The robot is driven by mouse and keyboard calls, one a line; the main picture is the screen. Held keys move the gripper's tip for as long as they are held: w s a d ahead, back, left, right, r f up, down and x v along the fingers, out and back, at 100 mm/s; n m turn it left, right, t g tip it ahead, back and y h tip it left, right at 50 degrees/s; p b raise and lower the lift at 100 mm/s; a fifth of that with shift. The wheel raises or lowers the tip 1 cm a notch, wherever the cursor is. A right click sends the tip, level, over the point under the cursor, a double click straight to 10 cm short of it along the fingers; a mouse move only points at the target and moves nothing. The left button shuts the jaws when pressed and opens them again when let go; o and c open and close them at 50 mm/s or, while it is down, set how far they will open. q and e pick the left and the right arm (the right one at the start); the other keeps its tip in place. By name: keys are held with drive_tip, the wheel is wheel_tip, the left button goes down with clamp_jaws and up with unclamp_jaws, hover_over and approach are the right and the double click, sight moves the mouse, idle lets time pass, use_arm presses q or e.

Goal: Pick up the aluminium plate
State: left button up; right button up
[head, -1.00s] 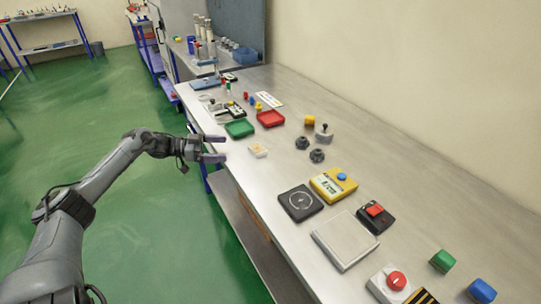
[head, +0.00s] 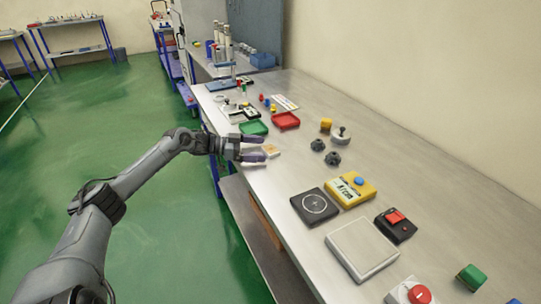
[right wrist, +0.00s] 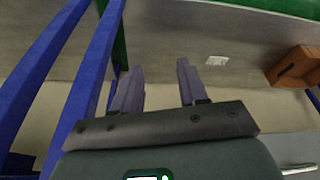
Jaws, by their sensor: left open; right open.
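A flat, light grey square plate (head: 362,248) lies on the bench at the lower right of the head view; I cannot tell whether it is aluminium. My left gripper (head: 264,148) is open and empty, its fingers reaching over the bench's near edge. A small pale piece with a tan top (head: 271,151) lies at its fingertips, partly hidden by them; I cannot tell whether they touch. My right gripper (right wrist: 157,65) is open and empty in the right wrist view, well apart from anything on the bench top.
A black square pad (head: 315,206), a yellow device (head: 350,190) and a red-button box (head: 396,225) surround the grey plate. Blue legs (right wrist: 85,75) and a brown block (right wrist: 293,67) show near the right gripper.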

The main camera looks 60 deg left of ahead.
sight(271, 151)
use_arm(q)
drive_tip(key=shift+b+x, duration=0.3)
drive_tip(key=shift+x, duration=0.95)
drive_tip(key=c, duration=1.2)
